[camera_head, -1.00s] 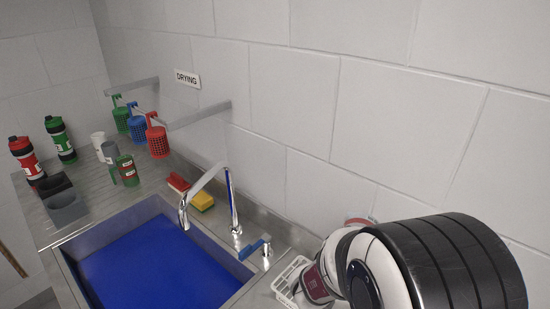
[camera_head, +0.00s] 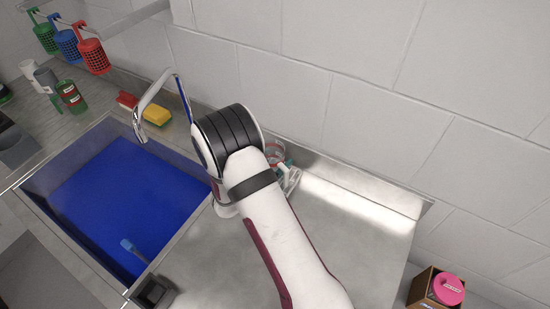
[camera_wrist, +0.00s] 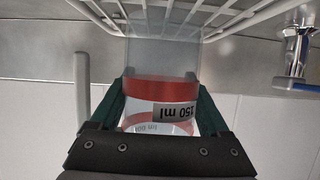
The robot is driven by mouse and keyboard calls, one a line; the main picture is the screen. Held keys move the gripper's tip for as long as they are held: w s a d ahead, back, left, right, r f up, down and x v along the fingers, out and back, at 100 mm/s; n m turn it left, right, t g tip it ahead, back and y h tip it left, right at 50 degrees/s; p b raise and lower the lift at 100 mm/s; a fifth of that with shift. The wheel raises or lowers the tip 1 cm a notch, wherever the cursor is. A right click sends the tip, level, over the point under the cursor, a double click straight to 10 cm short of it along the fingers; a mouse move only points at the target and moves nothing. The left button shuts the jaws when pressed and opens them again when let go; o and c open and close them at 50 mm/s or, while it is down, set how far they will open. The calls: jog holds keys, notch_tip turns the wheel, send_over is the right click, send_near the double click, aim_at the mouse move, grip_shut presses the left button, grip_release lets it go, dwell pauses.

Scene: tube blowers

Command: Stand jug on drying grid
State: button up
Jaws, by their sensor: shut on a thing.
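The jug (camera_wrist: 165,90) is clear with a red band and a "150 ml" label. It sits between the green fingers of my gripper (camera_wrist: 159,78) in the wrist view, and the gripper is shut on it. In the head view a small part of the jug (camera_head: 275,152) shows behind my arm, which hides my gripper. The drying grid is a white wire rack (camera_wrist: 215,14) along the top of the wrist view, close to the jug. In the head view only a bit of white (camera_head: 290,180) shows beside my arm. Whether jug and grid touch cannot be told.
A blue-bottomed sink (camera_head: 120,205) with a chrome tap (camera_head: 140,118) lies left of my arm. Red and yellow sponges (camera_head: 155,116) lie behind it. Bare steel worktop (camera_head: 350,240) is right of my arm. A pink-lidded tub (camera_head: 448,289) stands in a box at lower right.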

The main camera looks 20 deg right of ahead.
jog(key=o, duration=1.6)
jog(key=shift+f, duration=0.1)
jog(key=shift+c, duration=0.2)
